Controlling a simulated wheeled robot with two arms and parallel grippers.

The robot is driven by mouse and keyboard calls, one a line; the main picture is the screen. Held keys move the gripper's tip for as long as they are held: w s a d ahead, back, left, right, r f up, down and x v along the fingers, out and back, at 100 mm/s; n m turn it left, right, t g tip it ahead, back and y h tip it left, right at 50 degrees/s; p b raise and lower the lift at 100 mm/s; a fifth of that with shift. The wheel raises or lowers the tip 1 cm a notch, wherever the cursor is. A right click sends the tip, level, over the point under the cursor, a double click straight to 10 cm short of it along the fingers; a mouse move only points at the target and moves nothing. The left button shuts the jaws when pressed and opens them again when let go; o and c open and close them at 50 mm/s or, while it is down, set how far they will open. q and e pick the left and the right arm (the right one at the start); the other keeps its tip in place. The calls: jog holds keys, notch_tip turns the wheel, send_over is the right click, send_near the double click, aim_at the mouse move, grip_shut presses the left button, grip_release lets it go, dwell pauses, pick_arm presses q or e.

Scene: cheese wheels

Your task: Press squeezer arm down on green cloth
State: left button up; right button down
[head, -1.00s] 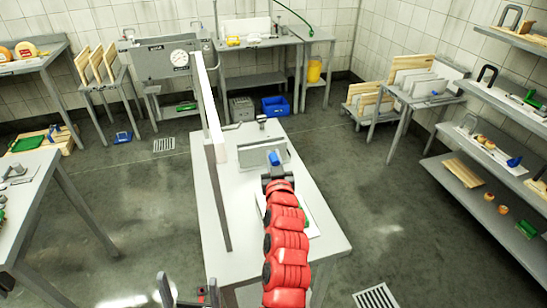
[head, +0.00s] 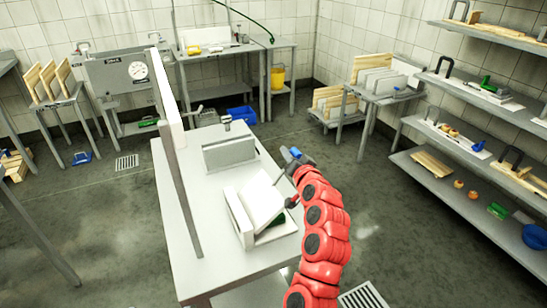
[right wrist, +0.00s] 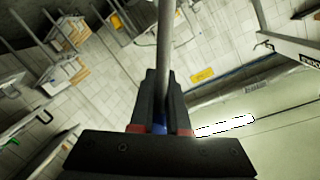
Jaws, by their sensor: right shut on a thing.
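A pale hinged press (head: 240,219), apparently the squeezer, stands on the near right of the grey table. Its white upper plate (head: 262,197) is tilted up, and a strip of green cloth (head: 276,221) shows beneath it. A small dark knob (head: 291,202) is at the press's right side, close to my red arm. My right gripper (head: 294,155) is beyond the press, above the table's right edge. In the right wrist view its fingers (right wrist: 160,128) are shut around the base of a grey rod (right wrist: 165,60), with blue between them. My left gripper is out of view.
A grey upright block (head: 229,152) stands on the table (head: 184,265) behind the press. A tall post with a pale board (head: 168,95) rises at the table's left. Shelves (head: 430,180) line the right wall. The floor between is clear.

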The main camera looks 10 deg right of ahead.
jog(key=shift+w+d+f+m+b, duration=0.15)
jog(key=shift+d+f+m+b, duration=0.25)
jog(key=shift+d, duration=0.3)
jog(key=shift+w+d+f+m+b, duration=0.2)
jog(key=shift+d+f+m, duration=0.2)
jog(key=shift+d+f, duration=0.25)
jog(key=shift+w+d+f+m+b, duration=0.15)
jog(key=shift+d+f+m+b, duration=0.2)
jog(key=shift+d, duration=0.4)
jog(key=shift+f, duration=0.15)
jog(key=c, duration=0.9)
grip_release()
jog(key=shift+w, duration=0.1)
jog(key=shift+f, duration=0.1)
jog(key=shift+y, duration=0.3)
jog(key=shift+a+p+v, duration=0.25)
jog(key=shift+p+v, duration=1)
jog(key=shift+v, duration=1.6)
jog(key=shift+a+p+v, duration=0.2)
jog(key=shift+p+v, duration=1.05)
jog(key=shift+v, duration=1.6)
jog(key=shift+a+p+v, duration=0.25)
jog(key=shift+p+v, duration=1)
jog(key=shift+v, duration=1.6)
